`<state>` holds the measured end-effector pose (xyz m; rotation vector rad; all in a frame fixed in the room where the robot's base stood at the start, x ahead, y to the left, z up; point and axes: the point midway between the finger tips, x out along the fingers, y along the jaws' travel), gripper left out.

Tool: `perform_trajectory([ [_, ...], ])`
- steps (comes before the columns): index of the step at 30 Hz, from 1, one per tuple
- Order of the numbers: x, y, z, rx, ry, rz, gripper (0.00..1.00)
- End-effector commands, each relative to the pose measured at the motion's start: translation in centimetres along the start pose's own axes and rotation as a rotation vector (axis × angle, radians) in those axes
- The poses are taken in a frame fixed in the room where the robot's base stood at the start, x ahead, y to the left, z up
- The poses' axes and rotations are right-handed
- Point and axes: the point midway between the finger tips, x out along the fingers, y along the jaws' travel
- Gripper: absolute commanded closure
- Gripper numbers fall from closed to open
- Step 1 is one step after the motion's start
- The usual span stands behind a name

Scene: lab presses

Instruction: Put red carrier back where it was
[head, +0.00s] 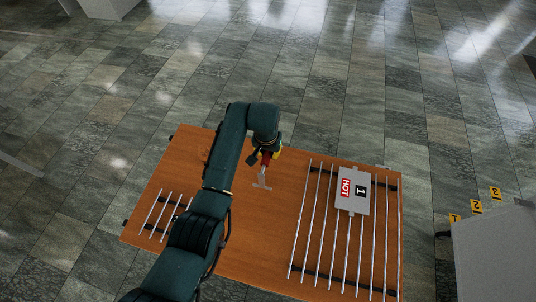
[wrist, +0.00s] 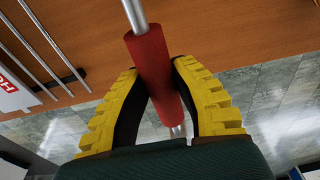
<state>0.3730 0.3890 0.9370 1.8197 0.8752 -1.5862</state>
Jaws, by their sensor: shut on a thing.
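The red carrier shows in the wrist view as a red cylindrical grip (wrist: 153,72) on a metal rod. My gripper (wrist: 160,70), with yellow ribbed fingers, is shut on the red grip, one finger on each side. In the head view my gripper (head: 267,155) is over the wooden table near its far edge. Below it a light grey T-shaped end of the carrier (head: 262,183) shows above the bare tabletop. I cannot tell whether this end touches the table.
The wooden table (head: 250,235) has a large rack of metal rods (head: 312,225) at right, bearing a grey plate (head: 353,190) marked "1" and "HOT". A smaller rod rack (head: 160,213) is at left. A grey cabinet (head: 495,250) with yellow number tags stands beyond the right edge.

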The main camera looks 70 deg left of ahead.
Motion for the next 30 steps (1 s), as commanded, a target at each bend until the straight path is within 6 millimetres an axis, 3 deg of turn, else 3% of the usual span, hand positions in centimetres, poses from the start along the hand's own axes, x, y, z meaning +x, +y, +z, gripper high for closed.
perform_trajectory([
  [3, 1.1, 0.0, 0.0, 0.0, 0.005, 0.001, 1.0],
  [12, 1.4, 0.0, 0.1, 0.0, 0.004, 0.001, 1.0],
  [13, 1.6, 0.0, 0.3, 0.0, -0.001, 0.0, 0.7],
  [16, 1.5, 0.0, 0.3, 0.0, -0.001, 0.0, 0.52],
  [25, 1.3, 0.0, 0.2, 0.0, 0.0, 0.0, 0.52],
  [30, -1.2, 0.0, 0.1, 0.0, 0.004, 0.0, 0.52],
])
